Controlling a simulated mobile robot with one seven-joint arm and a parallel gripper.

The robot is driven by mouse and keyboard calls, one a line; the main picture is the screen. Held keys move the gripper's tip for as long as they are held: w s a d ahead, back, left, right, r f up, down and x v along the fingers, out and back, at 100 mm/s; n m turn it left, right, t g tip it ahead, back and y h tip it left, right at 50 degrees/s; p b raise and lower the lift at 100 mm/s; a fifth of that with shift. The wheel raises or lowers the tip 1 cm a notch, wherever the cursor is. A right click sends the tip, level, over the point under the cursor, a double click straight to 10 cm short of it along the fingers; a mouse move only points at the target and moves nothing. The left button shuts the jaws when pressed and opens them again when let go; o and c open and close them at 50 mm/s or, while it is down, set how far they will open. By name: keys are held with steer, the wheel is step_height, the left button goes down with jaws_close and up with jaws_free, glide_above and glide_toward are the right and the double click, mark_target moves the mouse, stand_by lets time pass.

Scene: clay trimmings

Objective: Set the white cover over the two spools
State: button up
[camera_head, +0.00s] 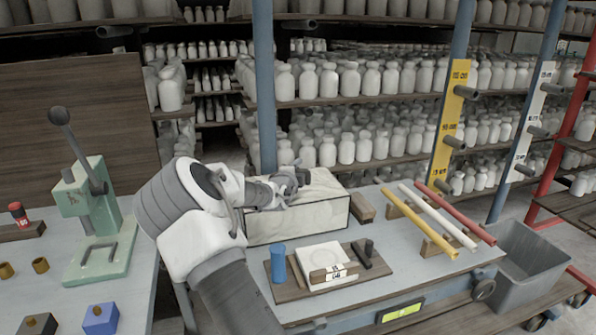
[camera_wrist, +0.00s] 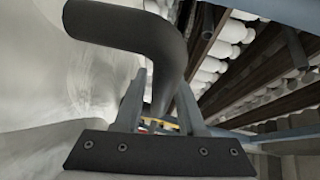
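The white cover (camera_head: 322,216) is a long, box-like piece with dark edge lines. It sits at the back of the grey table in the head view. Its pale wall fills the left of the wrist view (camera_wrist: 45,70). My gripper (camera_head: 290,182) is at the top of the cover. In the wrist view its two fingers (camera_wrist: 163,100) straddle a dark curved handle (camera_wrist: 125,28) and appear to touch both sides. I see no clear gap under the cover. I cannot make out the two spools; anything under or behind the cover is hidden.
In front of the cover lies a wooden board (camera_head: 290,291) with a blue cylinder (camera_head: 278,263) and a white block (camera_head: 322,256). Yellow, white and red rods (camera_head: 437,215) lie to the right. A green press (camera_head: 98,215) stands left. A grey bin (camera_head: 520,260) is at right.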

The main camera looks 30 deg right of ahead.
steer(key=shift+o, duration=0.6)
steer(key=shift+r, duration=0.15)
steer(key=p+v, duration=0.1)
steer(key=v, duration=1)
steer(key=shift+s+a+r+p, duration=0.1)
steer(key=shift+s+a+p, duration=0.2)
steer(key=shift+p, duration=0.05)
steer(key=shift+s, duration=0.1)
steer(key=shift+a, duration=0.1)
